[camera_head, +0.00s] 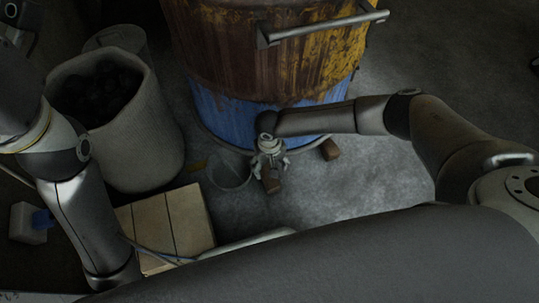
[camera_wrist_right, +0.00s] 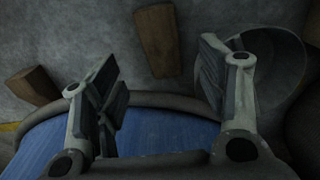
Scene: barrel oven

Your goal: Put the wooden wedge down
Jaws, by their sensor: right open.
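A brown wooden wedge (camera_head: 272,183) lies on the concrete floor in front of the barrel. It also shows in the right wrist view (camera_wrist_right: 158,40), beyond and between the spread fingers, with clear gaps to both. My right gripper (camera_head: 270,164) is open, low by the barrel's base, and partly covers the wedge in the head view. The fingers also show in the right wrist view (camera_wrist_right: 158,90). A second wooden wedge (camera_head: 330,149) lies to the right by the barrel's foot, and at the left in the right wrist view (camera_wrist_right: 35,86). My left gripper is out of view.
A rusty blue-and-yellow barrel (camera_head: 222,105) with a handle (camera_head: 320,27) stands behind the gripper. A clear round vessel (camera_head: 229,171) lies left of the wedge. A coal-filled bin (camera_head: 140,140) and wooden box (camera_head: 166,226) stand left. Floor right of the wedges is clear.

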